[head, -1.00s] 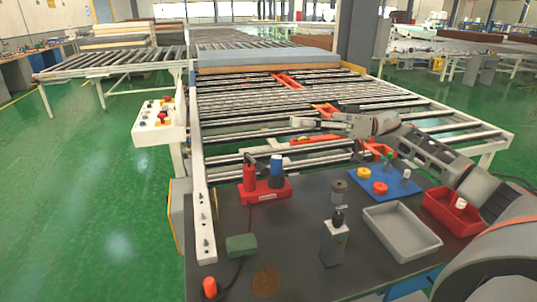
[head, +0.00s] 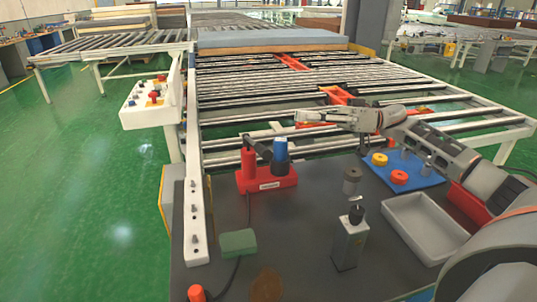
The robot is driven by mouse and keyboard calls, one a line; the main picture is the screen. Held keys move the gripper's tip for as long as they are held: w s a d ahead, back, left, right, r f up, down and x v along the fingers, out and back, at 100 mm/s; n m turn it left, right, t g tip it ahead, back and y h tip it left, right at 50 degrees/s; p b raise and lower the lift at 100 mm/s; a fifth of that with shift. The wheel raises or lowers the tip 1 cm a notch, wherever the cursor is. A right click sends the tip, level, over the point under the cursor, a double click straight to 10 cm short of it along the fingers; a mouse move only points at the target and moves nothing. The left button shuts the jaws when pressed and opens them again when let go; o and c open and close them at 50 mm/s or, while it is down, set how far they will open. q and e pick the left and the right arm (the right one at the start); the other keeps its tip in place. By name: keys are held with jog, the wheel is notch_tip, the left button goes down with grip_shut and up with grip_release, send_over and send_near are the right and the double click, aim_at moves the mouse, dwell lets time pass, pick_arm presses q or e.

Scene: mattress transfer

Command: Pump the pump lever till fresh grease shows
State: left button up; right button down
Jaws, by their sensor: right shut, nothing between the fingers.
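The red pump unit (head: 268,181) stands on the dark bench top, with a red cylinder on its left and a blue cylinder (head: 280,149) on its right. A dark bar that looks like the pump lever (head: 259,148) slants down to the right between the cylinder tops. My right gripper (head: 299,117) reaches in from the right, over the rollers behind the pump. It is shut and empty, and appears apart from the lever. No fresh grease can be made out. My left gripper is not in view.
A roller conveyor (head: 300,84) lies behind. A white control box (head: 150,103) stands left.

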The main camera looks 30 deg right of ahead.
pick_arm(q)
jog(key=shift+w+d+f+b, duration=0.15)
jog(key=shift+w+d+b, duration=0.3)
pick_arm(e)
notch_tip(320, 180, down, 3)
jog(key=shift+w+r, duration=0.15)
jog(key=shift+r, duration=0.05)
